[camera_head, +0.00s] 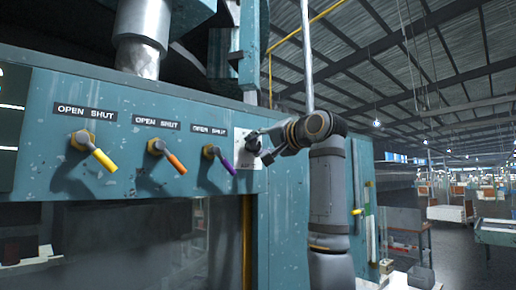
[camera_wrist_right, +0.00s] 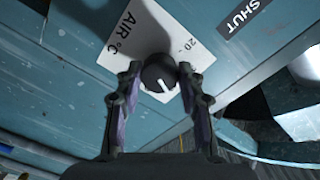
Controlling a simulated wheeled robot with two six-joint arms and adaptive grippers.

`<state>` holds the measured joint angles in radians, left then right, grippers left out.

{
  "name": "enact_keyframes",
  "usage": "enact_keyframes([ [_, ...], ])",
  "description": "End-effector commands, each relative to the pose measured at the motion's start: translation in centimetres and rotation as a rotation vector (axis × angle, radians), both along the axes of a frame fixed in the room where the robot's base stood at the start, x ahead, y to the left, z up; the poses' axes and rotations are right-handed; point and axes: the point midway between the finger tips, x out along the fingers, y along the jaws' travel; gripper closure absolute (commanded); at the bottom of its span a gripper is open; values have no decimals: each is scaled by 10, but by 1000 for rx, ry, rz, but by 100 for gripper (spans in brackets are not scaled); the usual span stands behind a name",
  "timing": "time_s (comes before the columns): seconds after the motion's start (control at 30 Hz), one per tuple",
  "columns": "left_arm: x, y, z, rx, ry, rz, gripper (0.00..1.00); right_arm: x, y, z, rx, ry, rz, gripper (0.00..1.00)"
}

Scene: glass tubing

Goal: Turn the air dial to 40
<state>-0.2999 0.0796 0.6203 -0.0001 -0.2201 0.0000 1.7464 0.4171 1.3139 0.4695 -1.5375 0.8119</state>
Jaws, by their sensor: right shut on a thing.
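The air dial (camera_wrist_right: 159,74) is a round black knob with a white pointer line, on a white plate (camera_wrist_right: 150,32) marked "AIR °C" with a "20" near it. My right gripper (camera_wrist_right: 157,80) has its two fingers on either side of the knob and is shut on it. In the head view the right gripper (camera_head: 262,145) reaches the plate (camera_head: 247,160) on the teal panel and hides most of the dial. The "40" mark cannot be made out. My left gripper is not in view.
Three levers stick out of the panel left of the dial: yellow (camera_head: 99,155), orange (camera_head: 169,157) and purple (camera_head: 221,158), each under an "OPEN SHUT" label. The purple lever is close to my right gripper.

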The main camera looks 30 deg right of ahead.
Motion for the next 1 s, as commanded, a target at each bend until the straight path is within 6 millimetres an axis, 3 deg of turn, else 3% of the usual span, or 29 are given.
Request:
enact_keyframes([
  [0.6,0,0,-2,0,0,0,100,-1,0,2,42,-2,-1,93],
  [0.63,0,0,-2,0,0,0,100,-1,0,2,42,-2,-1,59],
  [0.7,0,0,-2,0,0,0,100,-1,0,2,41,-2,-1,49],
  [0.8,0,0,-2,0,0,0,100,-1,0,2,41,0,-1,38],
  [1.0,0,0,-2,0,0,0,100,0,0,1,41,1,-1,38],
])
